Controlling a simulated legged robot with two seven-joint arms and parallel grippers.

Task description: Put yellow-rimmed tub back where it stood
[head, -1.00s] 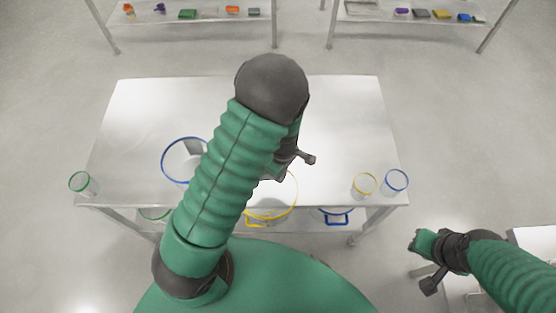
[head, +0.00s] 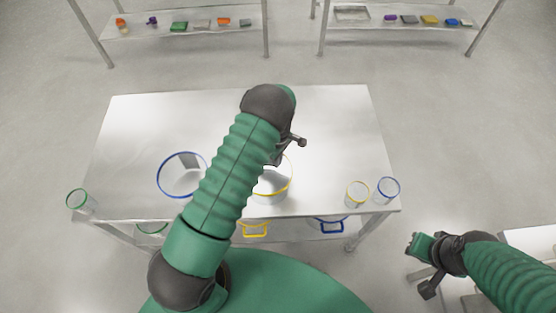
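The yellow-rimmed tub (head: 272,194) is clear-walled and at the middle front of the table (head: 330,115), inside the front edge. My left arm crosses in front and hides its left side. My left gripper (head: 287,148) is at the tub's far side, close to the rim. Its fingers are mostly hidden behind the arm, so I cannot tell whether they grip the rim. My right gripper (head: 424,266) is off to the right, away from the tub; its fingers are too unclear to tell open from shut.
A blue-rimmed tub (head: 181,193) stands left of my arm. A green-rimmed beaker (head: 78,201) is at the front left corner; yellow-rimmed (head: 356,196) and blue-rimmed (head: 388,191) beakers are at the front right. The tabletop's back is clear.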

